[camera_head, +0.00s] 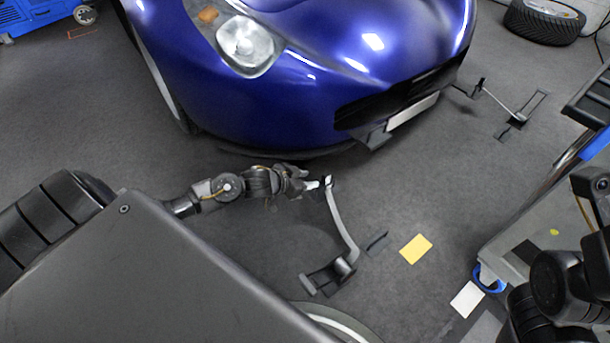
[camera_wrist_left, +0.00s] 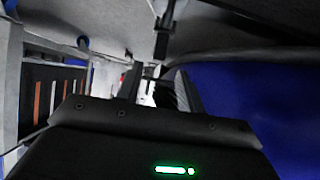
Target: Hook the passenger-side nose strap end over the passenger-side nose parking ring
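My left gripper (camera_head: 316,184) is in front of the car's nose, at the upper end of a grey strap (camera_head: 342,222). It appears shut on the strap end (camera_head: 327,182), and the strap slopes down from it to a dark floor anchor (camera_head: 328,277). In the left wrist view, the fingers (camera_wrist_left: 157,85) stand apart with something pale and dark between them, and a dark strap-like piece (camera_wrist_left: 162,42) shows beyond. A flat dark piece (camera_head: 376,243) lies beside the anchor; I cannot tell whether it is the parking ring. My right gripper's fingers are not in view.
The blue car (camera_head: 300,105) stands close beyond my left gripper. Another strap (camera_head: 500,103) runs from the car's nose to a second floor anchor (camera_head: 505,131). A yellow card (camera_head: 416,249) lies on the floor. A wheeled cart (camera_head: 520,245) stands at right, and a tire (camera_head: 545,20) behind.

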